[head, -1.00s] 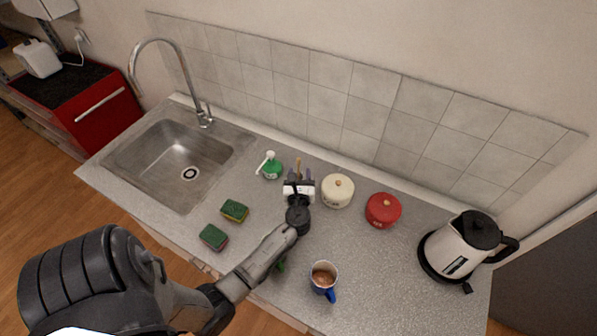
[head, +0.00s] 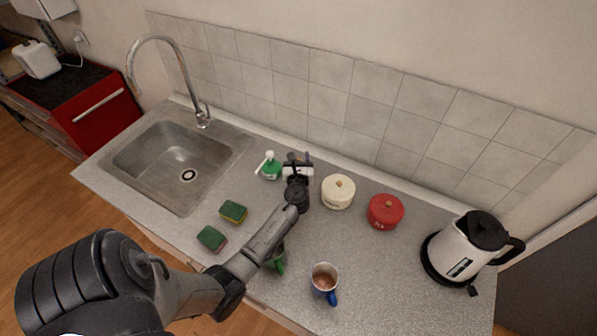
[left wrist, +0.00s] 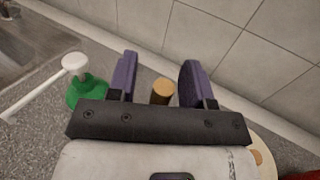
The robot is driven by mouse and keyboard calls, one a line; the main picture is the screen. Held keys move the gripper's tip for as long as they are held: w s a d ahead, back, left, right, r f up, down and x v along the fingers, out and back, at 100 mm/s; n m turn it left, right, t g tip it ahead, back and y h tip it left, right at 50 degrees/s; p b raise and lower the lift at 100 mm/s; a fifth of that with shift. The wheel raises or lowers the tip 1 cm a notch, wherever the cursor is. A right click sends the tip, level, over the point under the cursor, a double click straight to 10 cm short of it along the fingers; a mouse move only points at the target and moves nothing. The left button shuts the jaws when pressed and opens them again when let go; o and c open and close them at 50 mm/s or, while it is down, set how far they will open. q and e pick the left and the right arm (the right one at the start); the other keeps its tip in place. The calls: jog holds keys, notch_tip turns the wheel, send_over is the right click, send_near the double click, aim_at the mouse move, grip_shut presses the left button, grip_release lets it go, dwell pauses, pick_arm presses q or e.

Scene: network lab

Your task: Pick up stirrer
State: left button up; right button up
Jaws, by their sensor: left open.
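The stirrer (left wrist: 162,91) shows in the left wrist view as the round tip of a light wooden handle. It lies between the two purple fingers of my left gripper (left wrist: 159,68), with a visible gap on each side. The gripper also shows in the head view (head: 298,156), open, near the back of the counter between the green soap bottle and the cream pot. In the head view the gripper hides the stirrer, and its lower part is not visible in the wrist view. My right gripper is not in view.
A green soap bottle (head: 271,168) stands close left of the gripper and a cream lidded pot (head: 338,193) close right. Further right are a red pot (head: 384,212) and kettle (head: 462,250). A blue mug (head: 324,281), green mug (head: 280,264) and two sponges (head: 233,212) are nearer.

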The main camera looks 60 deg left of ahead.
pick_arm(q)
grip_shut()
dwell(0.3)
